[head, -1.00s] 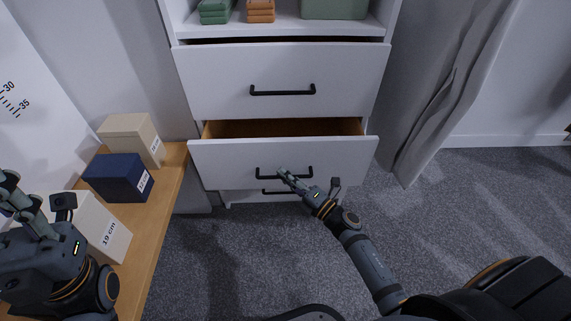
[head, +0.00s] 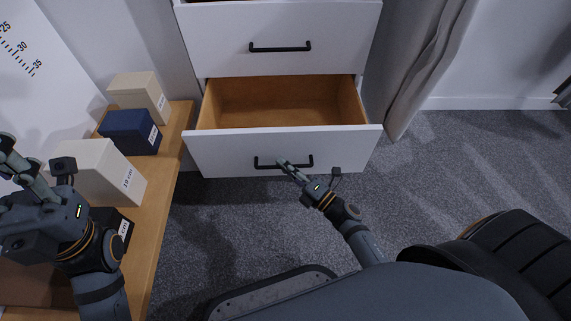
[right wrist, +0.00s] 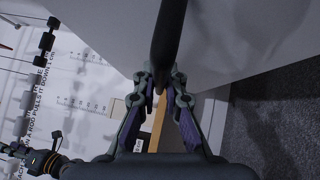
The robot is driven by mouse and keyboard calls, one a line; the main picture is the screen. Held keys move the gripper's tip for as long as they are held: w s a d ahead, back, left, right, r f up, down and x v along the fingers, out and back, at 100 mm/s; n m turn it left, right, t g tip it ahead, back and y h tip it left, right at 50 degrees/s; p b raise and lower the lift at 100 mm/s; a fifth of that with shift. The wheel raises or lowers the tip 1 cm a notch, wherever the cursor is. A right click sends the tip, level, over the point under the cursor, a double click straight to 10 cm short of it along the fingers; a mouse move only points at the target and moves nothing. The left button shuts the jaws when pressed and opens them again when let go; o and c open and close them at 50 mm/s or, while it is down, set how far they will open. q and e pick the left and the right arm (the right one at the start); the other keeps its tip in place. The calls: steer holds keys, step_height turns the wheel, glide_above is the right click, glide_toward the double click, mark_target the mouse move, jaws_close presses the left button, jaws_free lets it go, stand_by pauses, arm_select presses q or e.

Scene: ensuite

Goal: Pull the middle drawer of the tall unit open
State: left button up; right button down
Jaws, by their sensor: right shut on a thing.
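The tall white unit has a middle drawer (head: 230,152) that stands well open, its bare wooden inside (head: 280,98) showing from above. Its black bar handle (head: 262,163) is on the white front. My right gripper (head: 284,164) is shut on this handle near its middle. In the right wrist view the dark handle (right wrist: 170,40) runs between the fingers of the gripper (right wrist: 161,82). The upper drawer (head: 330,25) is closed over it. My left gripper (head: 22,165) is at the left over the wooden bench, its fingers apart and nothing visible between them.
A wooden bench (head: 165,190) at the left holds several labelled boxes, among them a navy box (head: 128,132) and cream boxes (head: 138,90). A grey curtain (head: 420,60) hangs right of the unit. Carpet (head: 470,170) is free at the right.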

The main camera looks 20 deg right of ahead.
steer(key=c, duration=1.4)
jaws_free()
steer(key=shift+d, duration=0.1)
steer(key=v, duration=1.2)
